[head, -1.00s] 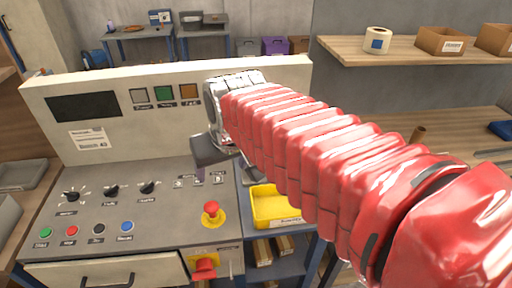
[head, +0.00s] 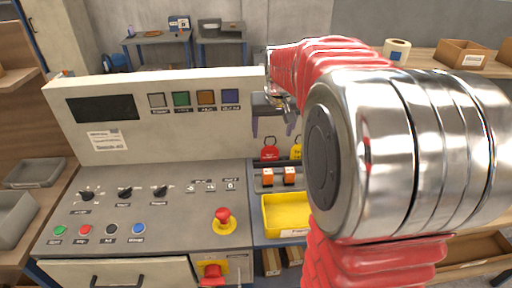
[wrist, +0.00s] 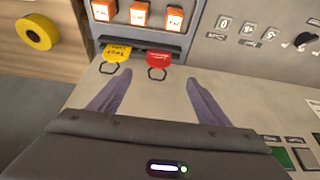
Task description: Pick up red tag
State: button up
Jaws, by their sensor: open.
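The red tag (head: 269,154) hangs with its dark ring up, just right of the console. In the wrist view the red tag (wrist: 158,58) lies just beyond my fingertips, about midway between them, with its ring towards me. My gripper (head: 272,131) is above the tag in the head view, its two purple fingers apart. In the wrist view my gripper (wrist: 158,82) is open with nothing between its fingers. The red tag appears apart from both fingers.
Orange switches (head: 290,175) sit below the tags. A yellow bin (head: 285,214) is below them. The console (head: 160,125) stands to the left with a red emergency button (head: 223,215). A yellow roll (wrist: 38,32) shows in the wrist view. My arm hides much of the right side.

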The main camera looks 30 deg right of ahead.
aim_at(270, 150)
jog(key=shift+d+f, duration=0.1)
jog(key=shift+d, duration=0.1)
jog(key=x, duration=0.8)
jog(key=shift+w+d+f, duration=0.1)
jog(key=shift+w+f, duration=0.05)
jog(key=shift+f, duration=0.05)
jog(key=shift+f, duration=0.1)
jog(key=shift+x, duration=2.5)
jog(key=shift+c, duration=0.4)
jog(key=c, duration=1.1)
